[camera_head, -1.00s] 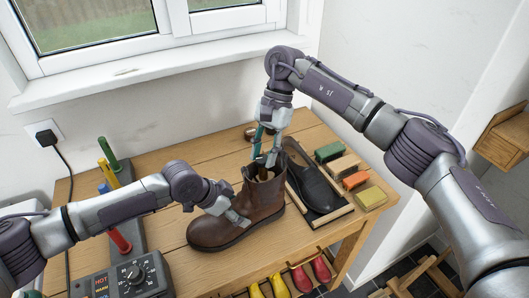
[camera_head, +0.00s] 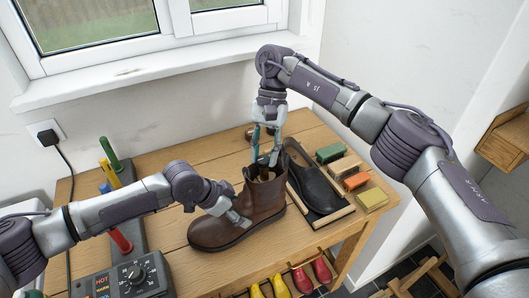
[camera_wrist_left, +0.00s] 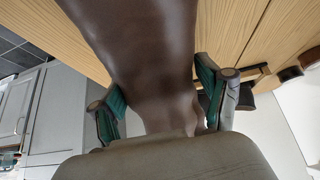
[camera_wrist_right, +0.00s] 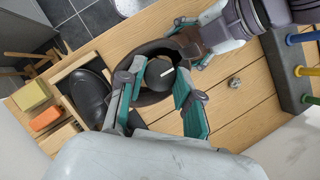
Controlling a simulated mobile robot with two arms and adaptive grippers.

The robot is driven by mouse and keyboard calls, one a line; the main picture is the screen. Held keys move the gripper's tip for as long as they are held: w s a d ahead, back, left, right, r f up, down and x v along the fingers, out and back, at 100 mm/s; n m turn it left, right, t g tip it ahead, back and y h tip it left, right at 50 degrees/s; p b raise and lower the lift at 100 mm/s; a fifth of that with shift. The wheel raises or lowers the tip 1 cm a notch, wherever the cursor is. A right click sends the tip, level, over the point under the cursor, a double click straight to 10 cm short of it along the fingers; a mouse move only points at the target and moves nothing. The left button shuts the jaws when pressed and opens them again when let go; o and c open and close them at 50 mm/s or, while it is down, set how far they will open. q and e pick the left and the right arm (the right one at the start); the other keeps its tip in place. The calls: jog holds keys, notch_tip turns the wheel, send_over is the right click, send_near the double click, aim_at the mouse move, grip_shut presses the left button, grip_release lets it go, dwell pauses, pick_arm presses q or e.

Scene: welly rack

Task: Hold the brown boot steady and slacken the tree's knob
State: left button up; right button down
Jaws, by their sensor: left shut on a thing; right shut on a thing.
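The brown boot (camera_head: 236,225) stands upright on the wooden bench, toe to the left. My left gripper (camera_head: 234,214) is shut on the boot; its fingers lie on either side of the brown leather in the left wrist view (camera_wrist_left: 165,95). My right gripper (camera_head: 264,160) points down into the boot's open top. In the right wrist view its two fingers close on the tree's dark round knob (camera_wrist_right: 160,74), which has a white mark on top. The rest of the tree is mostly hidden inside the shaft.
A black boot (camera_head: 318,188) lies in a wooden-edged tray close to the right. Several coloured blocks (camera_head: 356,181) sit beyond it. A dial panel (camera_head: 130,277) and coloured pegs (camera_head: 109,155) stand left. Small red and yellow boots (camera_head: 301,278) show below the bench edge.

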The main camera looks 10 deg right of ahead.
jog(key=c, duration=0.8)
grip_release()
jog(key=shift+o, duration=0.2)
jog(key=v, duration=0.7)
jog(key=shift+r, duration=0.25)
jog(key=shift+w, duration=0.1)
pick_arm(q)
jog(key=o, duration=1.7)
